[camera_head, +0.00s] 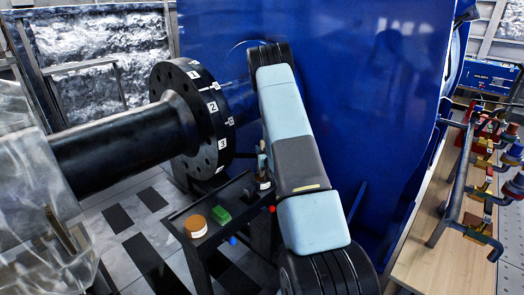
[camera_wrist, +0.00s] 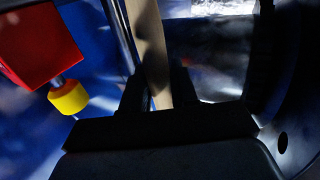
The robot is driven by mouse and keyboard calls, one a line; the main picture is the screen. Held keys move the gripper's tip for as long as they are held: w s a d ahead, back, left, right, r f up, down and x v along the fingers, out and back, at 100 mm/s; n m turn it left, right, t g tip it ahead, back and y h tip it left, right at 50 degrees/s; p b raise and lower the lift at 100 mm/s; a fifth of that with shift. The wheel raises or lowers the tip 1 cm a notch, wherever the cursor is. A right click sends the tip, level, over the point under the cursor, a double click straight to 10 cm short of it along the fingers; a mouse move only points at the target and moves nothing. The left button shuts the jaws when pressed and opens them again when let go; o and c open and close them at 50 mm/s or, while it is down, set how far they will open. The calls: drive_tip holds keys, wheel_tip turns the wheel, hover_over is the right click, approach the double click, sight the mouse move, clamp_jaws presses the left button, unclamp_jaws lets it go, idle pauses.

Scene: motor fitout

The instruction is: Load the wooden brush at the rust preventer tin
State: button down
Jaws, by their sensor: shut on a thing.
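In the wrist view my gripper (camera_wrist: 160,92) is shut on a flat tan wooden strip, which looks like the handle of the wooden brush (camera_wrist: 150,45). The strip runs up out of the picture, and its bristles do not show. In the head view my gripper and the brush cannot be made out; my arm hides part of the scene. A round tin (camera_head: 195,228), orange-brown on top, stands on the dark cart and may be the rust preventer tin. No label can be read. The tin does not show clearly in the wrist view.
A green block (camera_head: 221,215) lies beside the tin. A holder with upright tools (camera_head: 263,172) stands at the cart's back. A black numbered flange (camera_head: 195,120) on a thick shaft is above the cart. In the wrist view a red block (camera_wrist: 40,40) and yellow cylinder (camera_wrist: 68,97) are close by.

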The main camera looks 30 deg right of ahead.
sight(262, 141)
drive_tip(key=shift+f, duration=0.5)
idle(1.2)
drive_tip(key=shift+r, duration=0.15)
drive_tip(key=shift+r, duration=3.4)
